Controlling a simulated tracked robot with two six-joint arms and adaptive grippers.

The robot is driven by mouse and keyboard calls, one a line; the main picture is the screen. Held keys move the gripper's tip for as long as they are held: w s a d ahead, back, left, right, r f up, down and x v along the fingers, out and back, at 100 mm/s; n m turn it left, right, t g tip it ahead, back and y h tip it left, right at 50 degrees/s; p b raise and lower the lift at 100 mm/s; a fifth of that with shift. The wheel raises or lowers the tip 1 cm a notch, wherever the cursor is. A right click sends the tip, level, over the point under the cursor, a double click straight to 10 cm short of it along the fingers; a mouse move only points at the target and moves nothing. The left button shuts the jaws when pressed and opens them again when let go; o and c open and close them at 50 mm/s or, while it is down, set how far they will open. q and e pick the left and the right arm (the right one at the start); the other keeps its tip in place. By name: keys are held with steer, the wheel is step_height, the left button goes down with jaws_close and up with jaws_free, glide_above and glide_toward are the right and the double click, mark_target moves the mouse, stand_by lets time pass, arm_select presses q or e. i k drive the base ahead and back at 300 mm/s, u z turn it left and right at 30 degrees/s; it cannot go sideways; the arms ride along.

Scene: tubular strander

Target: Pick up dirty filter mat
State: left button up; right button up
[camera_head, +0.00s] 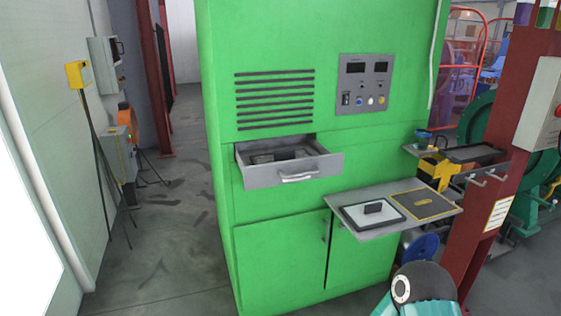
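A green cabinet (300,195) stands in front of me with a grey drawer (291,172) pulled open below its vent slots. Inside the drawer is a dark grey insert (282,156); I cannot tell if it is the dirty filter mat. A white mat in a dark frame (360,219), with a black handle block (373,208) on top, lies on the left half of the grey side shelf (385,230). It looks pale and clean. Neither gripper is in view; only a teal link of my arm shows at the bottom right.
Right of the framed mat, the shelf has an empty dark square with a yellow outline (424,205). A red post (495,150) stands close to the shelf's right end. A smaller shelf (455,157) holds small items behind.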

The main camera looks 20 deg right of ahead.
mark_target(286, 154)
steer(key=i, duration=0.85)
steer(key=u, duration=0.05)
